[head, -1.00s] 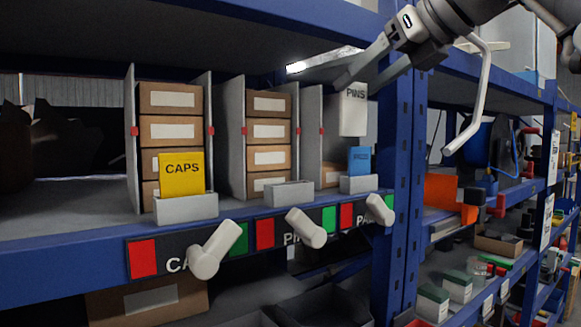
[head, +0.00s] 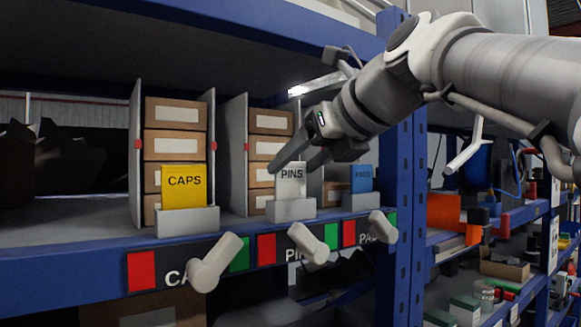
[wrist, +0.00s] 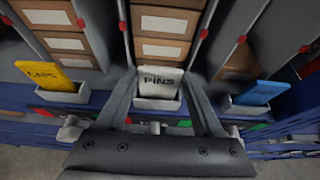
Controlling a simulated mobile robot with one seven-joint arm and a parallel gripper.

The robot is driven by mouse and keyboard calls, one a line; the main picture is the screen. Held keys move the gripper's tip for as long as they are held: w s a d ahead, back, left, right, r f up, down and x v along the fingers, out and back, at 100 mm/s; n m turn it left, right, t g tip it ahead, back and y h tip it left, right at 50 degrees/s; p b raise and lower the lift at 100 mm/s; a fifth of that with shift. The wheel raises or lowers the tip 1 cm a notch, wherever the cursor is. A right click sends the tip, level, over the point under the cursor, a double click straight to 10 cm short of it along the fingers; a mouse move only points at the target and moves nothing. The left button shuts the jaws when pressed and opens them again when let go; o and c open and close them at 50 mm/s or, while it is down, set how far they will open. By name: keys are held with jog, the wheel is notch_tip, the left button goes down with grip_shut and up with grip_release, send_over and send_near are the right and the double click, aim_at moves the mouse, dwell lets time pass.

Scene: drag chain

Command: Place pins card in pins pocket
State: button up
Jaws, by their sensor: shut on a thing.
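The white pins card (head: 291,184) stands upright in the middle of the shelf, its lower edge down at the grey pins pocket (head: 291,211). My gripper (head: 292,167) is shut on the card, one finger at each side edge. In the wrist view the card (wrist: 161,80) sits between the two fingers, with the pocket (wrist: 158,104) right below it. The card's bottom is hidden by the pocket's front wall, so its depth inside cannot be told.
A yellow caps card (head: 184,188) stands in the left pocket (head: 187,221). A blue card (head: 361,179) stands in the right pocket (head: 361,202). Upright grey dividers (head: 235,155) and stacked cardboard boxes (head: 174,145) are behind. A blue post (head: 391,240) is to the right.

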jog(key=shift+f, duration=0.15)
jog(key=o, duration=1.3)
